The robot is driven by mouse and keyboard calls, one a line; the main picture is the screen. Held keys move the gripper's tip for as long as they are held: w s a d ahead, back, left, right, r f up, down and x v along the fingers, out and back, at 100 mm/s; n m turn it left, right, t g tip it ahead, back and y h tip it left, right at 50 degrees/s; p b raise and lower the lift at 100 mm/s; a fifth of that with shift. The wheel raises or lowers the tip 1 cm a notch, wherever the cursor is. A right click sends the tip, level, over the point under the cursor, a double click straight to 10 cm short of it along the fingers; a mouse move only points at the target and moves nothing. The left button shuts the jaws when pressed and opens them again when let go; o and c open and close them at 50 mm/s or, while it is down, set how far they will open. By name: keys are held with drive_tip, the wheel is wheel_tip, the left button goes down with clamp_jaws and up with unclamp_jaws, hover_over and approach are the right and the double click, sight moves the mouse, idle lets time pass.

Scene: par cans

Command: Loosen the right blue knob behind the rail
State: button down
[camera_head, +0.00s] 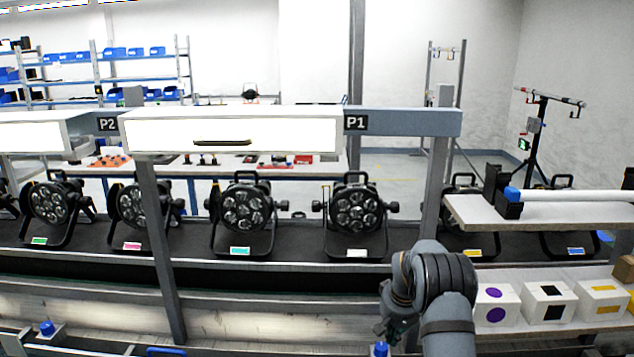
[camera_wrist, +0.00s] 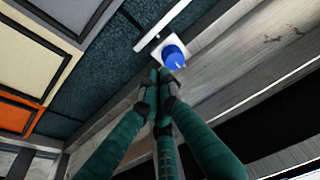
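The right blue knob (camera_head: 380,349) shows at the bottom edge of the head view, below my gripper (camera_head: 392,330). In the wrist view the same blue knob (camera_wrist: 175,55) sits on a small pale plate and has a white mark. My gripper (camera_wrist: 161,80) has green fingers whose tips come together right at the knob's lower edge. They look shut and the knob is not between them. I cannot tell whether they touch it. Another blue knob (camera_head: 47,327) is at the far left.
A metal rail (camera_wrist: 250,75) runs close beside the knob in the wrist view. Several par cans (camera_head: 245,210) stand on a black conveyor behind. A grey post (camera_head: 162,250) rises at left. White boxes (camera_head: 548,303) sit on a shelf to the right of my arm.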

sight(386, 353)
wheel_tip(386, 353, up, 3)
drive_tip(key=s+d+p, duration=0.1)
drive_tip(key=d+p, duration=0.1)
drive_tip(key=p, duration=0.4)
drive_tip(key=a+f+n+b, duration=0.1)
drive_tip(key=f+n, duration=0.1)
drive_tip(key=f, duration=0.1)
drive_tip(key=a+f+n+y+b, duration=0.1)
drive_tip(key=f+n+b, duration=0.1)
drive_tip(key=f, duration=0.1)
drive_tip(key=w+a+f+n+b, duration=0.1)
drive_tip(key=f+n+b, duration=0.1)
drive_tip(key=f, duration=0.1)
drive_tip(key=shift+w+a, duration=0.1)
drive_tip(key=shift+d+b, duration=0.35)
drive_tip(key=shift+b, duration=0.25)
idle(0.5)
drive_tip(key=shift+w+d+b, duration=0.8)
drive_tip(key=shift+d+b, duration=0.05)
drive_tip(key=shift+d, duration=0.05)
